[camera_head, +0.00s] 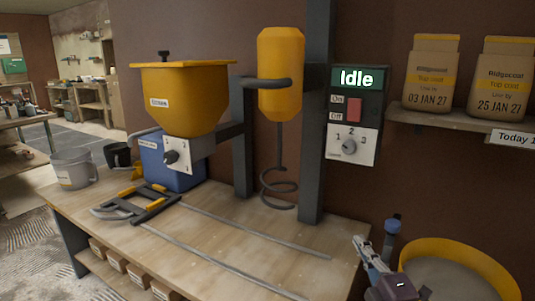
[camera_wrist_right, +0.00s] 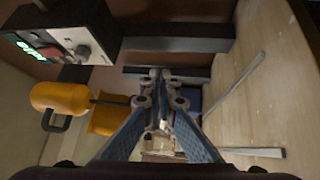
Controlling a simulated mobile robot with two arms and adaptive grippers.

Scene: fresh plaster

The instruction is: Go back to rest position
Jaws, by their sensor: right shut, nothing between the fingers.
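My right gripper (camera_head: 360,242) shows at the bottom right of the head view, by the right end of the wooden bench (camera_head: 235,240). It points up and forward, left of a big yellow-rimmed tub (camera_head: 450,250). In the right wrist view its two blue-grey fingers (camera_wrist_right: 162,76) meet at the tips with nothing between them, so it is shut and empty. My left gripper is in neither view.
A mixer with a yellow motor (camera_head: 281,75) and spiral rod stands on the bench beside a yellow hopper (camera_head: 185,100). A control box (camera_head: 355,115) reads "Idle". Bags (camera_head: 432,75) stand on a shelf at right. A grey bucket (camera_head: 73,170) is at left.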

